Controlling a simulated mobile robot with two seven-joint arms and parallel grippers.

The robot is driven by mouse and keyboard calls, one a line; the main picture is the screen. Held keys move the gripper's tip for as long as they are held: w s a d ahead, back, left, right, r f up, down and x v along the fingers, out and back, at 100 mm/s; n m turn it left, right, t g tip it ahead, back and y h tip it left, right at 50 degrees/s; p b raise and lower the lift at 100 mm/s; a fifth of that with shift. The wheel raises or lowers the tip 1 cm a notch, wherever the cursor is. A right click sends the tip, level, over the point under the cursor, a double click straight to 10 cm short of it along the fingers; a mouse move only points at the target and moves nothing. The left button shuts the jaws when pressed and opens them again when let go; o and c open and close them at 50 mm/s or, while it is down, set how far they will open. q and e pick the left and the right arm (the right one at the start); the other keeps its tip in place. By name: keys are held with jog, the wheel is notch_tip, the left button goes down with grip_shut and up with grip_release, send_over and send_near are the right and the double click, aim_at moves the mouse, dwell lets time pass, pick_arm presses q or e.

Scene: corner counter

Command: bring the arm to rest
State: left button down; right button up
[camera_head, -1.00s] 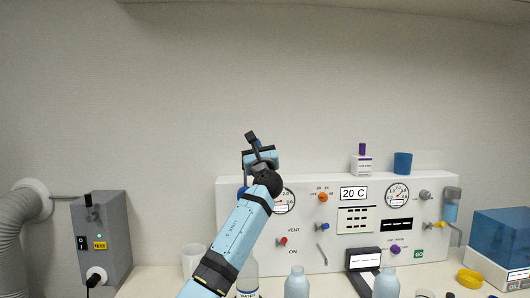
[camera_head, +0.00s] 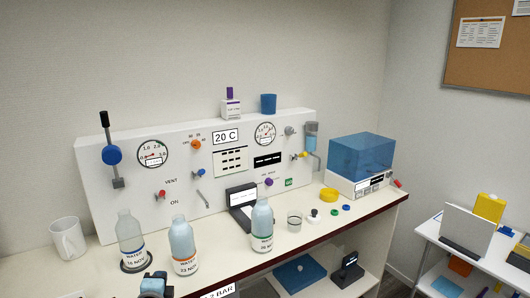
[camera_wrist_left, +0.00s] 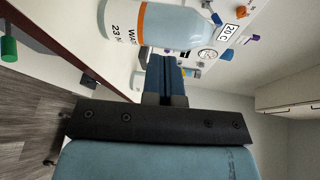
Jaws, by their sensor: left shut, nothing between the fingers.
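My left gripper (camera_head: 155,284) shows at the bottom edge of the head view, in front of the counter; most of the arm is out of the picture. In the left wrist view its fingers (camera_wrist_left: 167,72) are together with nothing between them. The same bottle (camera_head: 183,245) stands upright on the counter in the head view, behind the gripper. I cannot tell how wide the gap is. My right gripper is in neither view.
The white gauge panel (camera_head: 120,185) stands along the wall. A blue-lidded box (camera_head: 361,155) is at the right end.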

pick_arm(q)
jog(key=s+d+f+n+g+h, duration=0.1)
jog(key=s+f+n, duration=0.4)
jog(key=s, duration=0.6)
jog(key=s+d+f+n+g+h+p, duration=0.1)
jog(key=s+d+f+n+g+h, duration=0.1)
jog(key=s, duration=1)
jog(key=s+d+f+n+g+h, duration=0.1)
jog(key=s+d+f+n, duration=0.5)
jog(key=s, duration=0.6)
notch_tip(320, 180, down, 2)
jog(key=shift+f+n+g+h, duration=0.2)
jog(key=shift+n+g+h, duration=0.2)
jog(key=shift+n+h, duration=0.45)
